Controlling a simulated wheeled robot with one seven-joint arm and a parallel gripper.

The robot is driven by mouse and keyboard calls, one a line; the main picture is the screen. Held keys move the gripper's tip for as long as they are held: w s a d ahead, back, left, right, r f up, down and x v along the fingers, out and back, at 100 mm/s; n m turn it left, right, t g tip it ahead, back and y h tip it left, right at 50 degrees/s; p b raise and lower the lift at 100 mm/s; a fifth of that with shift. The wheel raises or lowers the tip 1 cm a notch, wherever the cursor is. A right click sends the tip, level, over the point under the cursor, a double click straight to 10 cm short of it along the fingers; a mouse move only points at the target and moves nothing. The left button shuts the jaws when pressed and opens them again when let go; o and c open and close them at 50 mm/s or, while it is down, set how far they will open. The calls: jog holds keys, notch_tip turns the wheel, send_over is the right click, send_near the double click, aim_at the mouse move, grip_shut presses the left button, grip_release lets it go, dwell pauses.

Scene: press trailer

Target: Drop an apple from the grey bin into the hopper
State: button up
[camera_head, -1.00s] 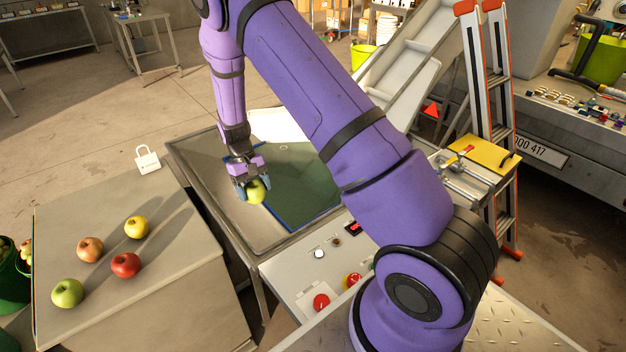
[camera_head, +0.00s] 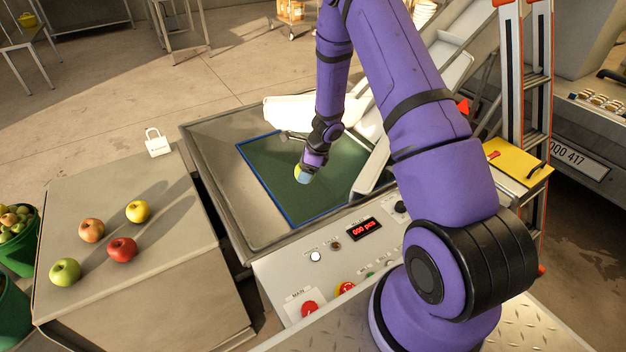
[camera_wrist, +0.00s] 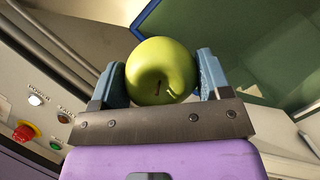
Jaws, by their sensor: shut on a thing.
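My gripper (camera_head: 307,174) is shut on a green apple (camera_head: 298,172) over the green blue-edged panel (camera_head: 270,180) in the metal tray-like basin. In the wrist view, the apple (camera_wrist: 162,72) sits between the two blue fingertips, and part of the green panel (camera_wrist: 215,45) shows behind it. In the head view, my gripper hides most of the apple. I cannot tell its exact height above the panel. Several loose apples, one of them red (camera_head: 122,249), rest on a grey box-like surface (camera_head: 170,275) at left. Which part is the hopper is not labelled.
A control panel with a red display (camera_head: 365,229) and buttons lies in front of the basin. A sloping conveyor (camera_head: 440,75) and a ladder (camera_head: 510,110) stand at right. A white padlock-shaped tag (camera_head: 157,143) is behind the grey surface. Green buckets (camera_head: 22,250) stand at far left.

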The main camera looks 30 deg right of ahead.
jog(key=shift+f, duration=3)
jog(key=o, duration=1.1)
jog(key=shift+c, duration=0.2)
jog(key=v, duration=1)
jog(key=shift+d+r, duration=0.15)
jog(key=shift+r, duration=0.2)
jog(key=shift+s, duration=0.1)
